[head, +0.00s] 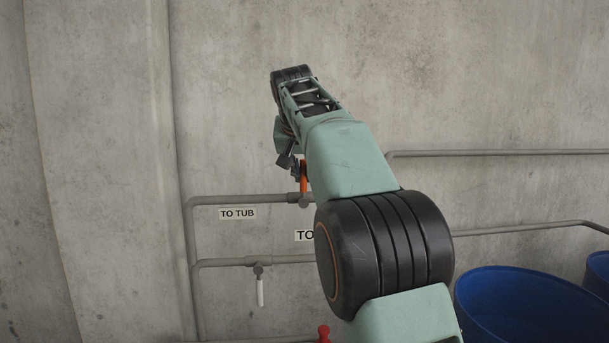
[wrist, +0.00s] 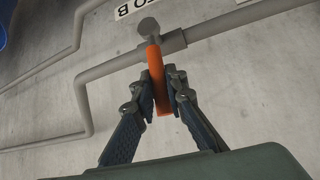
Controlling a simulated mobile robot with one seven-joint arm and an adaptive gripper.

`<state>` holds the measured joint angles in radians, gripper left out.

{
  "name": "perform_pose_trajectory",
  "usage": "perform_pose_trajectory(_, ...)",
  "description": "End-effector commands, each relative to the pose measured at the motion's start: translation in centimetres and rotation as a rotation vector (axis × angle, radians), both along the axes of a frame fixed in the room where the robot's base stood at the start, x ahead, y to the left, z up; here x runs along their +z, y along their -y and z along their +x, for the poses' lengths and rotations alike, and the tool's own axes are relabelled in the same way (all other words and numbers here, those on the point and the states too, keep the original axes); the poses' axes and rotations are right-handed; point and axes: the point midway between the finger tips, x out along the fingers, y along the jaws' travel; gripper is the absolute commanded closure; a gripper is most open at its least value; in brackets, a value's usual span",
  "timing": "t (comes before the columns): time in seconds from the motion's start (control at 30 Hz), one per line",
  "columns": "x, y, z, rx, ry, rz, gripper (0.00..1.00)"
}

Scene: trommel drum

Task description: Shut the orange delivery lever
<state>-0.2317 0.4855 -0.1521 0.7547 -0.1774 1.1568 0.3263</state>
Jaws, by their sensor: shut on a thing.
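The orange delivery lever (head: 304,178) stands upright from its valve on the upper grey pipe in the head view, crosswise to that pipe. In the wrist view the orange lever (wrist: 156,72) runs from the round valve stem down between my fingers. My gripper (wrist: 161,95) is shut on the lever, with a finger on each side of it. In the head view my gripper (head: 297,168) is at the lever, mostly hidden by my arm.
A white lever (head: 260,292) hangs from a valve on the lower pipe. A "TO TUB" label (head: 238,214) is on the concrete wall below the upper pipe. A blue drum (head: 520,305) stands at the lower right. A red fitting (head: 323,333) shows at the bottom edge.

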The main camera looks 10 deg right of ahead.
Motion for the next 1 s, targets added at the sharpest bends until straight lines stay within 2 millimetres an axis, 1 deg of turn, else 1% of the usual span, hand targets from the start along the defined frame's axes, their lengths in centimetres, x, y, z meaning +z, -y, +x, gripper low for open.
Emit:
perform_pose_trajectory(0.37,0.1,0.0,0.0,0.004,0.003,-0.009,1.00)
perform_pose_trajectory(0.4,0.1,0.0,0.0,0.004,0.002,-0.008,0.85)
perform_pose_trajectory(0.53,0.1,0.0,0.0,0.003,0.002,-0.008,0.71)
perform_pose_trajectory(0.83,0.1,0.0,-0.1,0.001,0.001,-0.006,0.70)
perform_pose_trajectory(0.93,0.7,-0.2,-0.6,0.002,0.001,-0.005,0.70)
perform_pose_trajectory(1.0,1.5,-0.3,-1.4,0.002,0.002,-0.005,0.70)
